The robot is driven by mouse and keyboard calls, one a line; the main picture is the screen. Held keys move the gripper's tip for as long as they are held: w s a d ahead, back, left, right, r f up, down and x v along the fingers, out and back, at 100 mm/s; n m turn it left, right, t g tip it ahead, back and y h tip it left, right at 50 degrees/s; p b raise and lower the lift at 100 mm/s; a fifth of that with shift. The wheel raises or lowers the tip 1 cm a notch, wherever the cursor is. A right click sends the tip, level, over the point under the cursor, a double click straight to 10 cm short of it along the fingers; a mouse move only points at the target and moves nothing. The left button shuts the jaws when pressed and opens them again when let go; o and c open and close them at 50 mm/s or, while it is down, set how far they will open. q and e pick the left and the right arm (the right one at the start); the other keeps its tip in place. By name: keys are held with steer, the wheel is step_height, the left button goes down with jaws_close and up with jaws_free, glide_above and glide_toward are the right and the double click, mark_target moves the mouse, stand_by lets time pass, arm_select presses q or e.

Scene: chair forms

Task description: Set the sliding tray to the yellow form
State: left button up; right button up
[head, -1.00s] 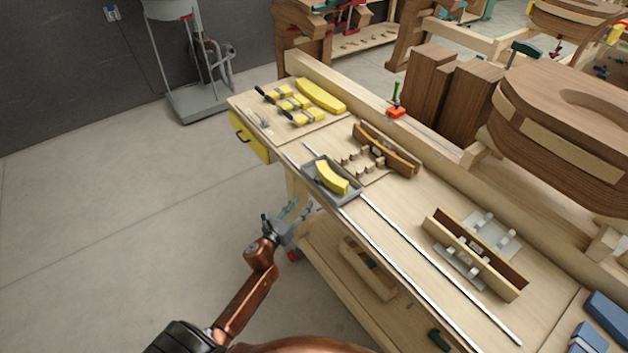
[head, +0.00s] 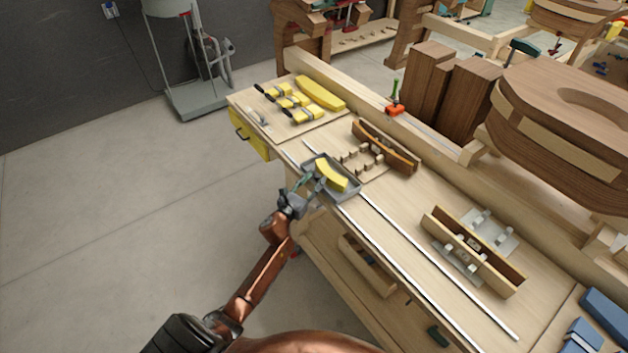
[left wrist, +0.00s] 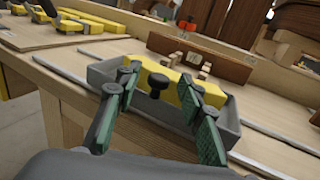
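The sliding tray (head: 346,196) is a shallow grey box on two metal rails along the bench, with a curved yellow piece (head: 331,176) in it. In the left wrist view the tray (left wrist: 229,127) has a dark round knob (left wrist: 157,82) at its near side. The yellow form (head: 320,93) is a curved block on a board at the bench's far left end. My left gripper (head: 312,178) is at the tray's near edge. In the left wrist view its green-padded fingers (left wrist: 160,76) are apart, one on each side of the knob; contact is unclear. My right gripper is out of view.
Yellow-handled clamps (head: 290,102) lie beside the yellow form. A brown wooden form (head: 385,147) stands behind the tray, and a form with grey plates (head: 470,250) stands to the right. Blue blocks (head: 606,312) lie at the near right. The rails right of the tray are clear.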

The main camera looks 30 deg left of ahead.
arm_select(q)
jaws_close()
stand_by(0.3)
stand_by(0.3)
